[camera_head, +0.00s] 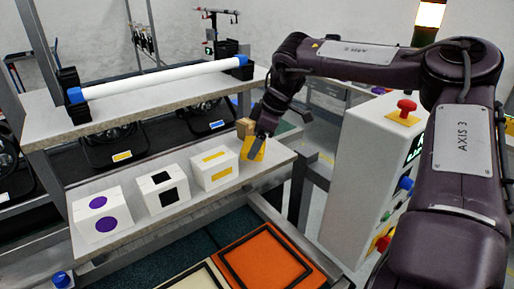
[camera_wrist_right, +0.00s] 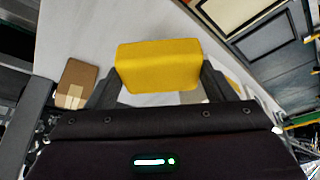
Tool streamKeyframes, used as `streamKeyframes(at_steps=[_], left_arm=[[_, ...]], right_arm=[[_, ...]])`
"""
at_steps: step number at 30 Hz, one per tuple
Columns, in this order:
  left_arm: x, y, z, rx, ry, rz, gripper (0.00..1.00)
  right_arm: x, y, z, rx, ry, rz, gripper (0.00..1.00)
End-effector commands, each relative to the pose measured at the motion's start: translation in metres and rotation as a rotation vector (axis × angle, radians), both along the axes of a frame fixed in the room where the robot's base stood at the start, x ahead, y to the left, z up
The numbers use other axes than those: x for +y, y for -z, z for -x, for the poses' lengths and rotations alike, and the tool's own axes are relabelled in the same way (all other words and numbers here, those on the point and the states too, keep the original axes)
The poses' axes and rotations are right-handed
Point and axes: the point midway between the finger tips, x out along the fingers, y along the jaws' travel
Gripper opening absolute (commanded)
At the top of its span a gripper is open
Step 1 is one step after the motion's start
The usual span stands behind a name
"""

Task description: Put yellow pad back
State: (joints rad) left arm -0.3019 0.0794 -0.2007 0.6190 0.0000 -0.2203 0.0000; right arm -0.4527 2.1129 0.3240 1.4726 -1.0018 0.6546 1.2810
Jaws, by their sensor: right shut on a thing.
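The yellow pad (camera_wrist_right: 158,65) sits between the two fingers of my right gripper (camera_wrist_right: 160,82) in the right wrist view. My right gripper (camera_head: 260,150) is shut on it. In the head view the yellow pad (camera_head: 250,148) shows partly behind the dark fingers, at the right end of the grey shelf (camera_head: 210,198). It is beside the white box with yellow bars (camera_head: 209,172); I cannot tell whether the pad touches the shelf. My left gripper is out of view.
White boxes with black squares (camera_head: 150,198) and purple dots (camera_head: 86,220) stand left along the shelf. A small cardboard box (camera_head: 243,126) is just behind the pad. A white tube (camera_head: 165,78) lies above at the back. An orange tray (camera_head: 262,258) is in front; a control cabinet stands right.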

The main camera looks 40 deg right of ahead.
Motion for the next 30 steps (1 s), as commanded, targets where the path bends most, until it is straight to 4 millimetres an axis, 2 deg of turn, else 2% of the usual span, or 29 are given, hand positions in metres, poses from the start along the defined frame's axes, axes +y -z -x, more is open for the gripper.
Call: streamKeyframes(at_steps=[6, 17, 18, 22, 30], left_arm=[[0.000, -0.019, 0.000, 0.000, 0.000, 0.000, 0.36], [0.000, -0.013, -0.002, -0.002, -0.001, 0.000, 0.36], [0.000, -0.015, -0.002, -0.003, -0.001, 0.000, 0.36], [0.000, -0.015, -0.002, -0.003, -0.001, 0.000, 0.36], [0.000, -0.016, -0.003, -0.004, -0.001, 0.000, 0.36]], right_arm=[[0.000, 0.026, 0.002, 0.005, 0.001, -0.003, 0.58], [0.000, 0.035, 0.001, 0.000, 0.001, -0.002, 0.58], [0.000, 0.033, 0.001, -0.001, 0.001, -0.001, 0.81], [0.000, 0.033, 0.001, 0.001, 0.001, -0.001, 0.98], [0.000, 0.032, 0.001, 0.000, 0.001, 0.000, 0.98]])
